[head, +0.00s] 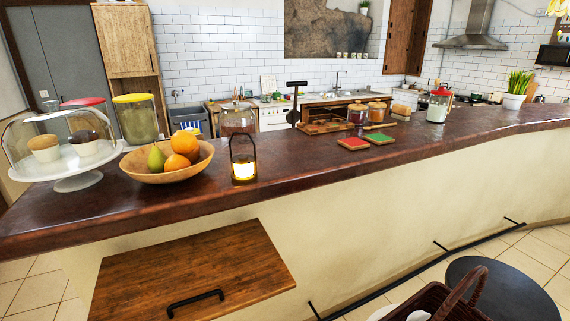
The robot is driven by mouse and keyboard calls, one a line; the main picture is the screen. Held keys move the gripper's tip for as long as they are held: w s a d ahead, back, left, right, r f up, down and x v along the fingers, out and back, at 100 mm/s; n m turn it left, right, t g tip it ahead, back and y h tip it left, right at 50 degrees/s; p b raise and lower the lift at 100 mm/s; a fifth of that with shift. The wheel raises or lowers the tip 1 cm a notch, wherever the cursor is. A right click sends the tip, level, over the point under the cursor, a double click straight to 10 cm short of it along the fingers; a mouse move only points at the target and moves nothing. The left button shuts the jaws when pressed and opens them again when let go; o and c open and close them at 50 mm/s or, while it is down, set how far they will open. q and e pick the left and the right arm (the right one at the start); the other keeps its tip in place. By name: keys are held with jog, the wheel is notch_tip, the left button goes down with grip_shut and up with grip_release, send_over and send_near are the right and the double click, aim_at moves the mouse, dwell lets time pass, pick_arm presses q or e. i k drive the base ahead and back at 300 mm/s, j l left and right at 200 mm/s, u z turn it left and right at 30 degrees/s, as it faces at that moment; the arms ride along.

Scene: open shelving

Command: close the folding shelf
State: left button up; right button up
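The folding shelf (195,260) is a brown wooden board on the front of the counter, at the lower left of the head view. It appears folded out, sticking out flat from the pale counter wall below the countertop. A black bar handle (195,299) is fixed on its top face near the front edge. The board's upper surface is bare apart from the handle. Its underside and supports are hidden. Neither of my grippers is in view.
The dark countertop (300,186) above holds a fruit bowl (140,176), a lit lantern (243,160), a glass-domed cake stand (78,184) and several jars. A black foot rail (390,282), a round dark stool (515,290) and a basket (435,302) are at the lower right.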

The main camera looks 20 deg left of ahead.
aim_at(210, 276)
jog(key=u, duration=1.55)
